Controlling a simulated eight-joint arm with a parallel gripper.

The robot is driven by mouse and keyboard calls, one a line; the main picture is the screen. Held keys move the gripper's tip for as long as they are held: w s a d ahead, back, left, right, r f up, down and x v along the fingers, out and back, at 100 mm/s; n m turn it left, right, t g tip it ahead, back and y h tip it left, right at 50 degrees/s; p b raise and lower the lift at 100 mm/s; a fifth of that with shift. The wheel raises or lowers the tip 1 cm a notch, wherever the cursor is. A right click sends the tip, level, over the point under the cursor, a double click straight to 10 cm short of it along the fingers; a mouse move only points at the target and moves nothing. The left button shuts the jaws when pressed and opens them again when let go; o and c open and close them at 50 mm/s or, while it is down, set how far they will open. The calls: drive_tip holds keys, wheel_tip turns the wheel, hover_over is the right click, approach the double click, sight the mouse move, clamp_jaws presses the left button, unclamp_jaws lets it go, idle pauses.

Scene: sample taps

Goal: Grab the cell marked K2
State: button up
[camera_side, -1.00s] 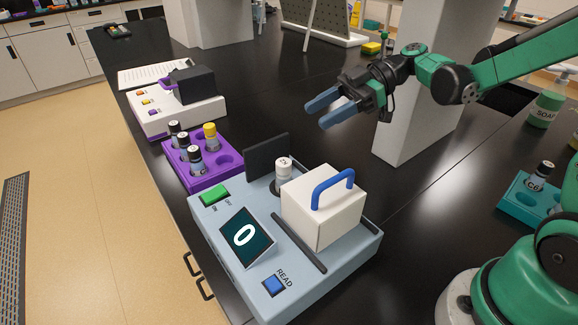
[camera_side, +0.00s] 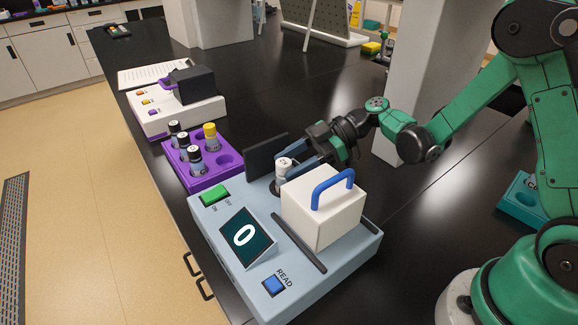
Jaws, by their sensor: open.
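A white-capped cell (camera_side: 283,166) stands upright in the well of the pale blue reader (camera_side: 215,225), beside its white box-shaped cover with a blue handle (camera_side: 325,205). The mark on its cap is too small to read surely as K2. My gripper (camera_side: 292,158) is open and low over the reader, coming from the right, with its blue fingers at the cell. I cannot tell whether the fingers touch it or are on both sides of it.
A dark upright plate (camera_side: 264,157) stands just behind the cell. A purple rack (camera_side: 222,178) with several dark-capped vials and a yellow-capped one is to the left. A teal rack (camera_side: 520,205) is at the right, partly behind my arm. The black bench is clear behind the reader.

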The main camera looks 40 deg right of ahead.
clamp_jaws()
drive_tip(key=shift+r, duration=0.15)
